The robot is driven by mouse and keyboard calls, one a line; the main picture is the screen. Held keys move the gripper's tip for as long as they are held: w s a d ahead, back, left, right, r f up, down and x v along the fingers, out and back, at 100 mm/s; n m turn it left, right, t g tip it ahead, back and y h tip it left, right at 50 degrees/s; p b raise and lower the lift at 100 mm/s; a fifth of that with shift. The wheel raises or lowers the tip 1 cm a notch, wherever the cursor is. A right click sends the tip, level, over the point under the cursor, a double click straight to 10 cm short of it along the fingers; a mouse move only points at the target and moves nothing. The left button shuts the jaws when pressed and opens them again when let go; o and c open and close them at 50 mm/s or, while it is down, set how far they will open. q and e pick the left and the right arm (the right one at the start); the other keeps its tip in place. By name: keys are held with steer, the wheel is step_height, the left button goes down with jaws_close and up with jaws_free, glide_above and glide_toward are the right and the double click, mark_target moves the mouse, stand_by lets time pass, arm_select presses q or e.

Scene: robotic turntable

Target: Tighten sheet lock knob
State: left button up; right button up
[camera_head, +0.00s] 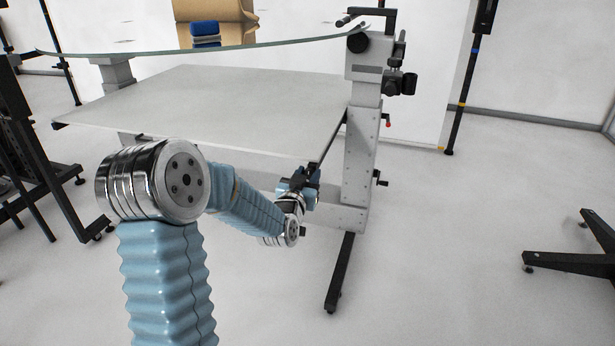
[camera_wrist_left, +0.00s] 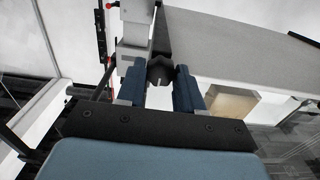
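My left gripper (camera_head: 304,180) is at the front right corner of the turntable's lower panel, beside the grey upright post (camera_head: 358,165). In the left wrist view its two blue fingers (camera_wrist_left: 159,85) stand apart, with a dark knob (camera_wrist_left: 159,71) between or just beyond their tips. I cannot tell whether they touch it. In the head view the gripper hides this knob. Another black knob (camera_head: 381,183) sticks out on the post's right side, apart from the gripper. My right gripper is not in view.
The pale lower panel (camera_head: 215,100) and a glass sheet (camera_head: 230,48) above it span left of the post. A black foot (camera_head: 340,275) runs forward along the floor. A red-tipped handle (camera_head: 388,123) sits on the post. The floor to the right is clear up to a black stand (camera_head: 570,262).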

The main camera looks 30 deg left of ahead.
arm_select(q)
steer(key=c, duration=0.4)
steer(key=shift+f+m+b, duration=0.1)
steer(key=shift+m+b, duration=0.2)
steer(key=shift+b, duration=0.1)
steer(key=shift+f+m+b, duration=0.1)
steer(key=shift+m+b, duration=0.85)
steer(key=shift+m, duration=0.05)
steer(key=shift+m+b, duration=0.6)
steer(key=shift+m, duration=0.2)
steer(key=m+b, duration=0.1)
steer(key=m, duration=0.1)
steer(key=shift+d+m, duration=0.1)
steer(key=shift+m, duration=0.3)
steer(key=m+b, duration=0.1)
steer(key=m, duration=0.3)
steer(key=shift+m, duration=0.3)
steer(key=m, duration=0.6)
